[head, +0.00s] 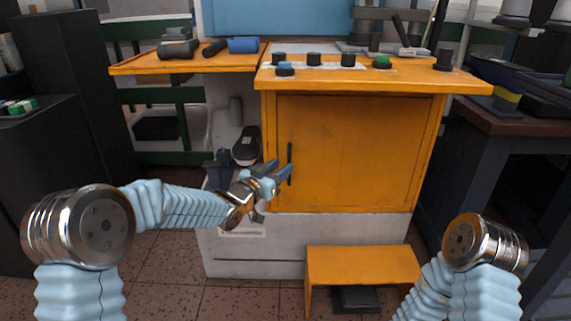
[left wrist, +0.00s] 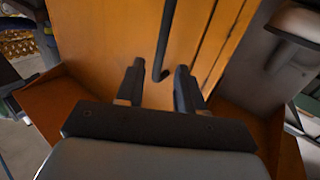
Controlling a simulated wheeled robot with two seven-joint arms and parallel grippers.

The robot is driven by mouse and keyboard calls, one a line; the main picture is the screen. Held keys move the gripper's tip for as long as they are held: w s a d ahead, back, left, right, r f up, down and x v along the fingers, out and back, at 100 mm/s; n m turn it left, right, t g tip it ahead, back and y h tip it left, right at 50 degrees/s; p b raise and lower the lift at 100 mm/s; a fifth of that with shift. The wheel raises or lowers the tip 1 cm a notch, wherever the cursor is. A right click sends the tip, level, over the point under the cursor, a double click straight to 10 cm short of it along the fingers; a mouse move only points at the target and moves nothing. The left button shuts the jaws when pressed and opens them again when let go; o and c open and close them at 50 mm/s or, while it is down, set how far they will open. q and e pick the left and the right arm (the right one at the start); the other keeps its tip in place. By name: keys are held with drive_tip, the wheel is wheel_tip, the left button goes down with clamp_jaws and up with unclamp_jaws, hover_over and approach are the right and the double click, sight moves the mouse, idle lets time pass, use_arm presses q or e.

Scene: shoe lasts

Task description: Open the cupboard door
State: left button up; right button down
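The cupboard door (head: 350,150) is a flat orange panel and looks closed in its orange frame. Its dark vertical bar handle (head: 290,152) is near the left edge of the door. My left gripper (head: 283,174) is at the lower part of the handle in the head view. In the left wrist view my left gripper (left wrist: 159,67) is open, with one dark finger on each side of the handle (left wrist: 165,35). The fingers look apart from the bar, whose hooked lower end shows between them. My right gripper is out of view.
An orange top (head: 440,80) with several dark knobs overhangs the cupboard. A low orange step (head: 362,262) stands in front, below the door. A dark-topped bench (head: 500,125) is to the right. A dark shoe-like object (head: 246,145) is left of the cupboard.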

sight(288, 162)
use_arm(q)
drive_tip(key=shift+x, duration=1.7)
drive_tip(key=shift+c, duration=0.4)
clamp_jaws()
